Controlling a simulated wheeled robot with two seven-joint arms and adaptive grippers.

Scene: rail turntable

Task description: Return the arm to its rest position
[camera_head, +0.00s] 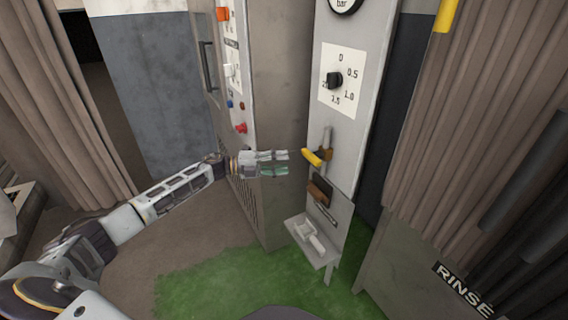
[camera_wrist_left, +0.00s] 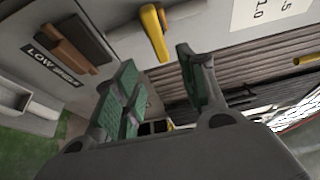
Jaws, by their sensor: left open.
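My left arm (camera_head: 175,193) reaches in from the left in the head view. My left gripper (camera_head: 288,162) is at its end, in front of the grey cabinet and just left of a yellow-handled lever (camera_head: 313,157) on the light panel. In the left wrist view the gripper (camera_wrist_left: 160,90) is open, with green finger pads apart and nothing between them. The yellow handle (camera_wrist_left: 154,32) shows beyond the fingers, apart from them. My right gripper is not in view.
The panel (camera_head: 345,125) carries a black dial knob (camera_head: 334,81), a brown block (camera_head: 319,192) and a small shelf (camera_head: 312,246) with a white object on it. The cabinet's left face has a red button (camera_head: 241,128). Brown curtains (camera_head: 480,130) hang on the right.

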